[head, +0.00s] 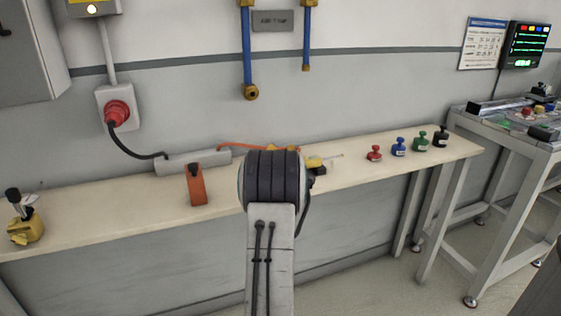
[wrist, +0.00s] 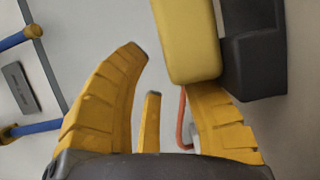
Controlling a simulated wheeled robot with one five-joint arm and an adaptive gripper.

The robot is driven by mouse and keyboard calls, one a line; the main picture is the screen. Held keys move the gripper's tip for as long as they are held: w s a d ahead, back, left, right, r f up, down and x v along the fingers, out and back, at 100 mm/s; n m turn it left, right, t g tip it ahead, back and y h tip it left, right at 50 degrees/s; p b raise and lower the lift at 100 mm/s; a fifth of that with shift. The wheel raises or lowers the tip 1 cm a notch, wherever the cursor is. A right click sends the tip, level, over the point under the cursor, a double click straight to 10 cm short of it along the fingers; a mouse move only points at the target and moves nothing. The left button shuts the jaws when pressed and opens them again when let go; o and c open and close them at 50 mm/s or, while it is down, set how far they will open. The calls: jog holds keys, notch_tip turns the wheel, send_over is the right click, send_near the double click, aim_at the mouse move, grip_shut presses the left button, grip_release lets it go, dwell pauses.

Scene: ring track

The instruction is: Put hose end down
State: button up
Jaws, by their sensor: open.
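My gripper (wrist: 168,82) is open in the wrist view, with yellow fingers spread. A yellow block-like part (wrist: 187,40) joined to a black part (wrist: 252,50) is close in front of the right finger and partly covers it. I cannot tell if they touch. In the head view a small yellow and black tool (head: 316,163) with a thin rod shows just right of my arm, at the bench's back. An orange hose or cord (head: 245,146) runs behind my wrist; its end is hidden. It also shows between the fingers (wrist: 182,118).
The bench (head: 110,211) carries a grey box (head: 192,160), an orange holder (head: 195,185), a yellow item (head: 24,226) and several coloured knobbed pieces (head: 398,147). Blue pipes (head: 247,45) with brass ends hang on the wall. A grey-framed table (head: 455,127) stands right.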

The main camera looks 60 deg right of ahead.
jog(key=shift+r+p, duration=0.35)
jog(key=shift+p, duration=0.45)
jog(key=b+v, duration=0.1)
jog(key=v, duration=1.1)
jog(key=shift+r, duration=0.15)
jog(key=w+a+r+m+y+p, duration=0.1)
jog(key=w+a+r+y+p, duration=0.25)
jog(key=a, duration=0.55)
jog(key=w+a+r+m+t+y+p, duration=0.1)
jog(key=w+a+r+y+p, duration=0.2)
jog(key=a+p, duration=0.35)
jog(key=w+a+r+y+p, duration=0.3)
jog(key=a+y, duration=0.1)
jog(key=a, duration=0.6)
jog(key=s+a+r+m+g+y+p, duration=0.1)
jog(key=s+a+r+g+y+p, duration=0.1)
jog(key=s+a+p, duration=0.3)
jog(key=s+a+r+m+g+y+p, duration=0.2)
jog(key=s+a+r+p, duration=0.3)
jog(key=s+a, duration=0.6)
jog(key=a+g+y, duration=0.1)
jog(key=a, duration=0.4)
jog(key=shift+s+g, duration=0.25)
jog(key=shift+g, duration=0.15)
